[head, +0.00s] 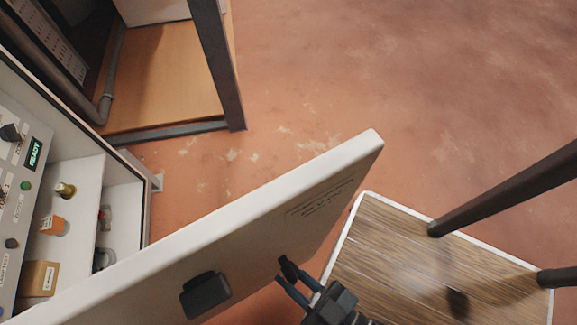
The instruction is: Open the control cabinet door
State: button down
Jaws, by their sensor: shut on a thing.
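The white control cabinet door (250,235) stands swung open, its free edge reaching to the right over the floor. The fingers partly hide the handle. The control cabinet (147,225) is at the left, its inside partly in view, with a green READY display (35,153) on a grey panel.
Inside the cabinet are a brass fitting (65,190), an orange part (53,225) and a brown box (38,279). A dark frame post (217,65) stands behind. A wood-topped platform (357,205) with dark bars is at lower right. Reddish floor (400,80) is clear beyond the door.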

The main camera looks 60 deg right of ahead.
jog(key=shift+s+a, duration=0.35)
jog(key=shift+a, duration=0.05)
jog(key=c, duration=1.2)
grip_release()
jog(key=shift+o, duration=0.2)
jog(key=shift+d, duration=0.1)
